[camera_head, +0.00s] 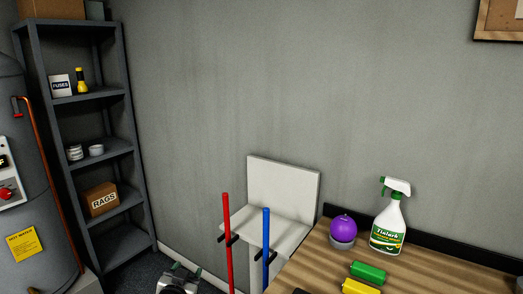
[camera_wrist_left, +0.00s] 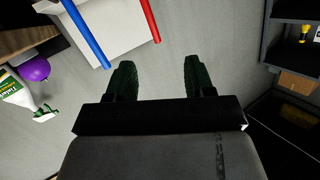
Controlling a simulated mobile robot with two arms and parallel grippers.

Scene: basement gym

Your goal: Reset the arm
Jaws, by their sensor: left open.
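My left gripper (camera_head: 178,280) shows at the bottom edge of the head view, left of the red pole and in front of the wall. In the left wrist view its two dark fingers (camera_wrist_left: 157,80) are spread apart with nothing between them. The left arm behind it is mostly out of the head view. My right gripper does not show in either view.
A red pole (camera_head: 227,245) and a blue pole (camera_head: 266,250) stand by a white rack (camera_head: 282,190). Metal shelves (camera_head: 100,95) stand left.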

